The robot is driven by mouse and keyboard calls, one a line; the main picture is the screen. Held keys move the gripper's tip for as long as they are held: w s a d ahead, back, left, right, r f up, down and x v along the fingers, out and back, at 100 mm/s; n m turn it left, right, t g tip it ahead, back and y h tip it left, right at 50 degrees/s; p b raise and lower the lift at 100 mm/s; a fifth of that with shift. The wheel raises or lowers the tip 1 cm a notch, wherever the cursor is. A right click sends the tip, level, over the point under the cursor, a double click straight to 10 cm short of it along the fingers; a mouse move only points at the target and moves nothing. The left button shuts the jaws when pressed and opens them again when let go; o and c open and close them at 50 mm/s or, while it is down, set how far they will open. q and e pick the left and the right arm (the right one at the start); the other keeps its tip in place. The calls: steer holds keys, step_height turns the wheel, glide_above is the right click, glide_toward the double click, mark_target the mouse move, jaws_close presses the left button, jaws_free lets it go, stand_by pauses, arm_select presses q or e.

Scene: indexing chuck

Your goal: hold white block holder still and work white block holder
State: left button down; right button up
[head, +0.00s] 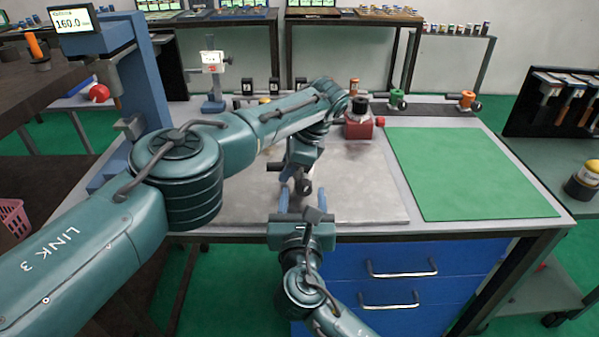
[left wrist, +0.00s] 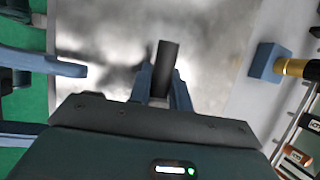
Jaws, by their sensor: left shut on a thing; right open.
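My left arm reaches across the table, and its gripper (head: 303,172) is low over the grey mat in the head view. In the left wrist view its blue fingers (left wrist: 164,88) are shut on a dark cylindrical part (left wrist: 166,58). My right gripper (head: 303,202) comes from the front edge, its two blue fingers apart, pointing at the left gripper. One of its fingers seems to show at the left of the left wrist view (left wrist: 45,63). I cannot make out a white block. Whether the dark part belongs to the white block holder I cannot tell; the grippers hide much of it.
The grey mat (head: 372,190) is mostly clear. A green mat (head: 468,172) lies bare on the right. A red device (head: 363,127) with a black top stands behind the grey mat. A blue block with a gold part (left wrist: 265,61) shows in the left wrist view.

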mark_target(304, 191)
steer(key=shift+w+d, duration=0.1)
steer(key=shift+w, duration=1.5)
steer(key=c, duration=1)
steer(key=shift+o, duration=0.2)
steer(key=m, duration=0.4)
steer(key=shift+m, duration=0.4)
steer(key=m, duration=0.3)
steer(key=shift+m, duration=0.3)
steer(key=o, duration=1)
steer(key=shift+c, duration=0.2)
steer(key=shift+s, duration=0.1)
